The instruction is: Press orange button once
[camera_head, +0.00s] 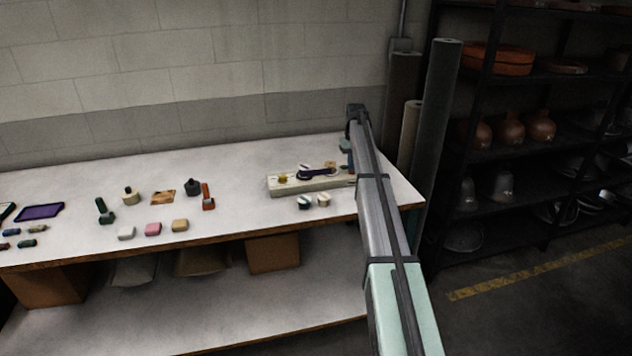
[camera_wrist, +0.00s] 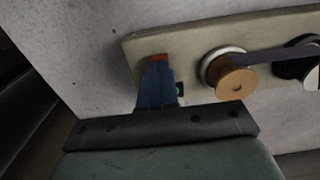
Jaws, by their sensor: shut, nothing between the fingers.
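A pale board (camera_head: 300,187) lies near the right end of the workbench; it also shows in the wrist view (camera_wrist: 195,38). My gripper (camera_wrist: 157,68) has blue fingers, closed together, over the board's end. A small orange-red patch, apparently the orange button (camera_wrist: 158,57), shows at the fingertips, mostly covered by them. I cannot tell whether they touch or press it. A small green spot (camera_wrist: 180,89) shows just right of the fingers. In the head view my arm hides this end of the board.
A tan wheel (camera_wrist: 236,82) with a dark belt (camera_wrist: 275,57) stands on the board right of my fingers. Small blocks and bottles stand on the bench (camera_head: 90,179) to the left. Dark rolls (camera_head: 436,95) and a shelf (camera_head: 490,110) stand at the right.

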